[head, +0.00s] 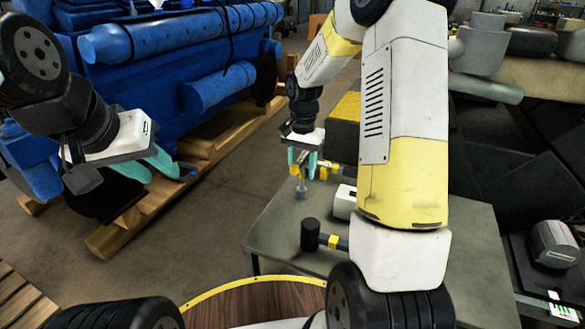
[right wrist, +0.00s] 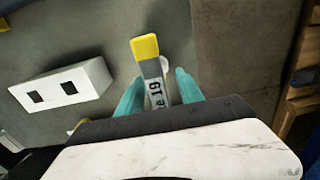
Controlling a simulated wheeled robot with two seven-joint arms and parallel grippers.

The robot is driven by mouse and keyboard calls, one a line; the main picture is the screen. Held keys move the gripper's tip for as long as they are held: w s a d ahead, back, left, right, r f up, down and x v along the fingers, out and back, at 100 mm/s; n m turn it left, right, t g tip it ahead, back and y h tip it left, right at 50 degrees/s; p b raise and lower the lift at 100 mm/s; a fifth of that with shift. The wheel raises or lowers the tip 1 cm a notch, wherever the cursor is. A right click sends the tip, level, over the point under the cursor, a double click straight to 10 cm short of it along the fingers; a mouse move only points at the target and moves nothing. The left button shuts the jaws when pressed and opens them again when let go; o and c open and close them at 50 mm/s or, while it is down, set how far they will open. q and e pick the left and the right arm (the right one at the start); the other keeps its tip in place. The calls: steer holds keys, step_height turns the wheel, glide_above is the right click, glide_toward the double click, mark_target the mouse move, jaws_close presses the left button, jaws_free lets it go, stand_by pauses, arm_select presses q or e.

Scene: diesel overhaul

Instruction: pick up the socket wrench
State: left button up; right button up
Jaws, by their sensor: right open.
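The socket wrench (right wrist: 158,88) shows in the right wrist view as a grey bar marked 19 with a yellow end. It lies between the two teal fingers of my open right gripper (right wrist: 160,92), with a visible gap to each finger. In the head view the right gripper (head: 303,164) is over the table's left part, with a grey and yellow tool (head: 301,188) just below it. Part of the wrench is hidden by the gripper body. My left gripper (head: 128,174) is at the left, fingers apart and empty, away from the table.
A white box with dark openings (right wrist: 62,88) lies beside the wrench on the grey table (head: 470,240). A black-headed mallet (head: 311,235) lies nearer the front. A blue engine (head: 160,45) rests on wooden beams (head: 115,232) at the left. Open floor lies between engine and table.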

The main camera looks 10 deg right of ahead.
steer(key=shift+c, duration=0.2)
jaws_close()
stand_by(1.1)
